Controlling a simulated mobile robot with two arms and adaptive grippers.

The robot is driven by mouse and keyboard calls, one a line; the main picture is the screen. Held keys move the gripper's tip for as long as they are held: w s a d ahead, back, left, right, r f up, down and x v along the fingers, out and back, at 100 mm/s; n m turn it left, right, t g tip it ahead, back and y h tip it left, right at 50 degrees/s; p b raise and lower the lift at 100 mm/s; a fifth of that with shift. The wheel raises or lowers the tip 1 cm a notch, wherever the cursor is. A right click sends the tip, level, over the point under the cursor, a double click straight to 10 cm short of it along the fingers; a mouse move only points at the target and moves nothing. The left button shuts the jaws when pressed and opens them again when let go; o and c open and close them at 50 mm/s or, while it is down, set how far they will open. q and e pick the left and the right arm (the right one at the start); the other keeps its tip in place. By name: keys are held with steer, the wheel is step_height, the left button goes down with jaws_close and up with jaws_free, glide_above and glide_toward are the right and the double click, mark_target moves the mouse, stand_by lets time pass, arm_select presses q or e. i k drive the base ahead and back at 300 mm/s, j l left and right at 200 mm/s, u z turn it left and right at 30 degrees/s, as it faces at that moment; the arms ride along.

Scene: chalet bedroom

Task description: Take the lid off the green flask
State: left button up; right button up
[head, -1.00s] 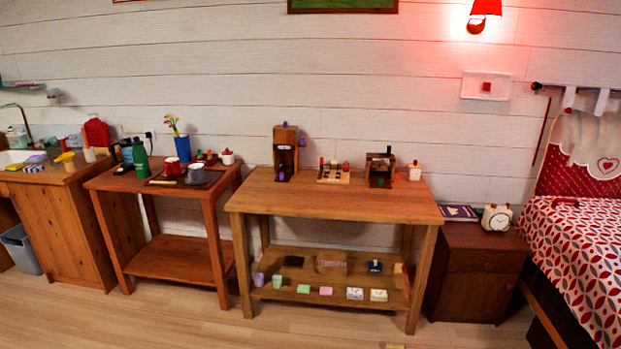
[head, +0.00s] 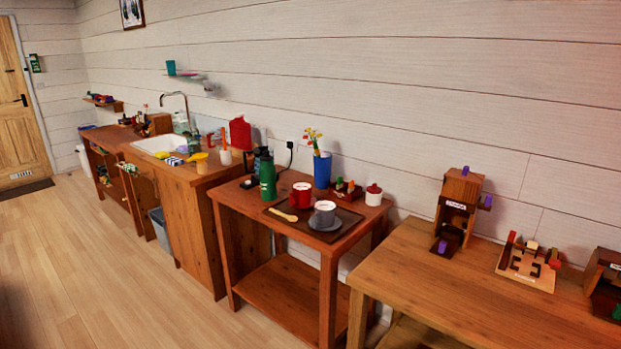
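The green flask (head: 267,180) stands upright on the small wooden side table (head: 232,200), near the table's left end. A dark lid (head: 264,153) appears to sit on its top. Behind it, partly hidden, is another dark item, too small to make out. Neither of my grippers shows in the head view.
A blue vase (head: 322,170) with flowers and a red-lidded white jar (head: 373,196) stand behind. The floor (head: 110,270) in front is clear.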

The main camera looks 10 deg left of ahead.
mark_target(266, 157)
steer(key=i+j+u, duration=0.2)
steer(key=i+u, duration=0.3)
steer(key=i+j+u, duration=0.1)
steer(key=i+u, duration=0.7)
steer(key=u, duration=0.15)
steer(key=i+z, duration=0.2)
steer(key=i, duration=0.25)
steer(key=i+z, duration=0.25)
steer(key=i, duration=0.15)
steer(key=i+j+z, duration=0.2)
steer(key=i, duration=0.25)
steer(key=i+j+z, duration=0.2)
steer(key=i, duration=0.2)
